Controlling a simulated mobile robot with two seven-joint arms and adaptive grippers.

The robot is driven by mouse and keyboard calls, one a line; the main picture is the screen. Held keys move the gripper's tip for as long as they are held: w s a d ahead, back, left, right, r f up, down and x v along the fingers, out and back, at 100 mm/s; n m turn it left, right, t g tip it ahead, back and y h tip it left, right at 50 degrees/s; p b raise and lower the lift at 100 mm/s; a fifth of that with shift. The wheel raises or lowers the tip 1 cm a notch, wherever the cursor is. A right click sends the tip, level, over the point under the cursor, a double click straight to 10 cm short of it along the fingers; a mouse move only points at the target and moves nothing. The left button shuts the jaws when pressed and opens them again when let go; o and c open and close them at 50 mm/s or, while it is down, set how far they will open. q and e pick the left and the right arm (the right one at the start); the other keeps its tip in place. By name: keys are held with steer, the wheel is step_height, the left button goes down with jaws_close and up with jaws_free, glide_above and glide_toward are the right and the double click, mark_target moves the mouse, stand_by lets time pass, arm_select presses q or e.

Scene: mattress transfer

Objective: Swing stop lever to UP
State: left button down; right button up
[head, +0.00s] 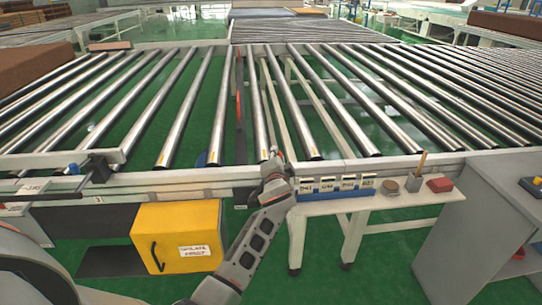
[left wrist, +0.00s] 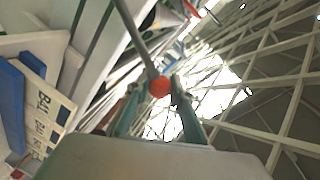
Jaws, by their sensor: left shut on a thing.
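In the head view my left gripper (head: 272,168) is at the front rail of the roller conveyor (head: 225,182), just left of the row of labelled blue bins. In the left wrist view the stop lever is a grey rod (left wrist: 137,38) with an orange-red ball knob (left wrist: 159,87) at its end. The two fingertips of my left gripper (left wrist: 158,98) are shut on this knob from both sides. In the head view the gripper hides the knob, and I cannot tell the lever's position there. My right gripper is not in view.
A grey cabinet (head: 465,235) is at far right. A brown block (head: 28,62) is at far left.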

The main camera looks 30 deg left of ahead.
arm_select(q)
steer(key=shift+d+f, duration=0.1)
steer(key=shift+f, duration=0.05)
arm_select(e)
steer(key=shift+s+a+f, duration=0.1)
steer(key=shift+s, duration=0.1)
arm_select(q)
steer(key=c, duration=1.8)
jaws_free()
steer(key=shift+o, duration=0.2)
steer(key=shift+w, duration=0.15)
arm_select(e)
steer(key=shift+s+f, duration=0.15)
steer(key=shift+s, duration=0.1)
arm_select(q)
steer(key=shift+s+d, duration=0.1)
steer(key=shift+s, duration=0.15)
steer(key=v, duration=1.1)
steer(key=shift+s+d, duration=0.2)
steer(key=shift+s, duration=0.1)
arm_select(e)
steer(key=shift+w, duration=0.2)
